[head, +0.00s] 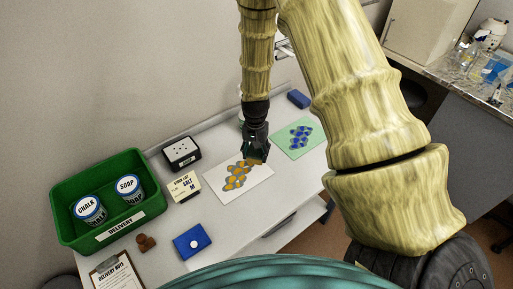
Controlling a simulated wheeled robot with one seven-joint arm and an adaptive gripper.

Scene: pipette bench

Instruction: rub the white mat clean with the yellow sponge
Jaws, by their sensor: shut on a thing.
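The white mat (258,188) lies on the table in the middle of the head view. Orange and grey blotches (236,176) cover much of its middle. My gripper (255,157) points down over the mat's far edge. It is shut on a small yellow-orange piece, the yellow sponge (257,162), mostly hidden by the fingers. I cannot tell whether the sponge touches the mat.
A green mat (282,146) with blue blotches lies to the right, a blue block (298,99) behind it. At left are a green crate (66,222) with two tins, a black-sided box (182,154), a card (184,186), a brown stamp (146,243), a blue box (187,248) and a clipboard (117,275).

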